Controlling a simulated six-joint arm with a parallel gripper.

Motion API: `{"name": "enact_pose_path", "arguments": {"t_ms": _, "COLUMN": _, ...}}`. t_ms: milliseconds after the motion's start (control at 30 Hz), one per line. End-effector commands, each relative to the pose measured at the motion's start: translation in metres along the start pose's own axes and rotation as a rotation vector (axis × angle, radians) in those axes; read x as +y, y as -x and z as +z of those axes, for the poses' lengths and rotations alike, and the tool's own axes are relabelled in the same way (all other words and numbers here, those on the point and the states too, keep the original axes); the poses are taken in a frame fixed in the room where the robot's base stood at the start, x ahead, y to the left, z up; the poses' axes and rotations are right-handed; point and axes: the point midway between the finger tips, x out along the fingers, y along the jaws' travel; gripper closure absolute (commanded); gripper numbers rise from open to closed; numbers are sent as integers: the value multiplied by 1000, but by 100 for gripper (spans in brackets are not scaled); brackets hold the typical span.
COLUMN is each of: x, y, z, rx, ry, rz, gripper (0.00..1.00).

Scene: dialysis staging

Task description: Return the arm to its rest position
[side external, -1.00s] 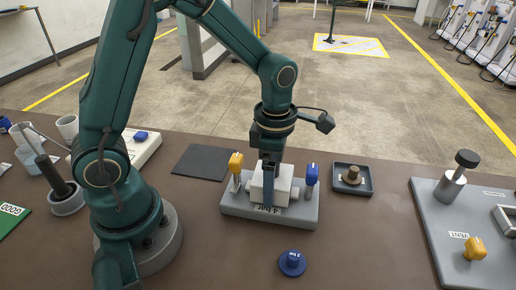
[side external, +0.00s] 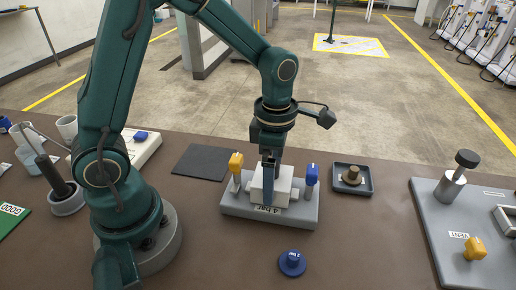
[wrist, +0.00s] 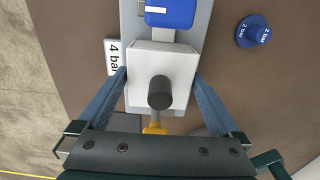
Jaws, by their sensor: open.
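My gripper (side external: 270,172) is at the white block (side external: 284,184) on the grey "4 bar" fixture (side external: 240,209). In the wrist view, its two blue-grey fingers (wrist: 160,84) stand open on either side of the white block (wrist: 145,60), and a dark round knob (wrist: 160,92) rises from the block between them. Whether the fingers touch the block is hard to tell. A yellow-handled valve (side external: 236,162) stands left of the block and a blue-handled valve (side external: 312,175) right of it.
A blue "2 bar" disc (side external: 292,263) lies in front of the fixture. A dark tray with a brass part (side external: 352,187) is to the right. A grey panel (side external: 430,215) with a black-topped post fills the far right. A dark mat (side external: 202,162) lies behind left.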

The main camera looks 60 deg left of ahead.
Motion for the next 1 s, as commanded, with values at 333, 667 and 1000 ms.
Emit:
{"name": "enact_pose_path", "arguments": {"t_ms": 333, "x": 0, "y": 37, "z": 0, "rx": -2, "ry": 0, "rz": 2, "gripper": 0}}
{"name": "enact_pose_path", "arguments": {"t_ms": 667, "x": -2, "y": 79, "z": -4, "rx": -106, "ry": -21, "rz": 105, "gripper": 0}}
{"name": "enact_pose_path", "arguments": {"t_ms": 1000, "x": -34, "y": 123, "z": -40, "rx": -155, "ry": -754, "rz": 355, "gripper": 0}}
